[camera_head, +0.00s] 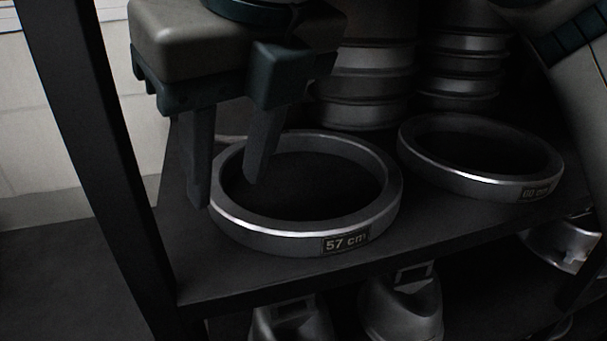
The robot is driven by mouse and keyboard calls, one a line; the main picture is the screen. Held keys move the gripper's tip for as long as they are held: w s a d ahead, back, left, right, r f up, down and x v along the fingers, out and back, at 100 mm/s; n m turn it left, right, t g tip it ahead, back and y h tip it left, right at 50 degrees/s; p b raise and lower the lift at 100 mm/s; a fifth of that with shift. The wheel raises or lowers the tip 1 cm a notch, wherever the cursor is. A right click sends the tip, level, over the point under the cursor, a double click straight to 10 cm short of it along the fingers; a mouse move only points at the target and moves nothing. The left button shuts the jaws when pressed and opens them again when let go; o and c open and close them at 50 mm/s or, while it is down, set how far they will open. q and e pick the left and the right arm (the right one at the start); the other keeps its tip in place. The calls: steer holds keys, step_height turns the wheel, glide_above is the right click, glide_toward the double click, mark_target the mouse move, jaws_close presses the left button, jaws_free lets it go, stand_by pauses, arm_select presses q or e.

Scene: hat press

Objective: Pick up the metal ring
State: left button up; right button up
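A metal ring labelled "57 cm" (290,233) lies flat on a dark shelf (240,283). My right gripper (227,194) points down over the ring's left side, with its fingers apart. One finger is just outside the rim at the left, and the other reaches down over the ring's opening. The rim between them looks ungripped; whether either finger touches it I cannot tell. A second metal ring, labelled "60 cm" (460,177), lies to the right. My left gripper is not in view.
Stacked round metal pieces (365,70) and another stack (460,65) stand behind the rings. A dark upright post (95,150) runs down the left. Metal hat-shaped forms (402,305) sit below the shelf. Part of an arm shows at the upper right.

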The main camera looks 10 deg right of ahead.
mark_target(225, 204)
steer(key=shift+w+a+f+p, duration=0.1)
steer(key=shift+w+f+p, duration=0.15)
steer(key=shift+p, duration=0.2)
steer(key=p+x, duration=0.2)
steer(key=x, duration=0.1)
steer(key=shift+w+f, duration=0.2)
steer(key=shift+w, duration=0.25)
steer(key=shift+w+a+f, duration=0.1)
steer(key=shift+f, duration=0.35)
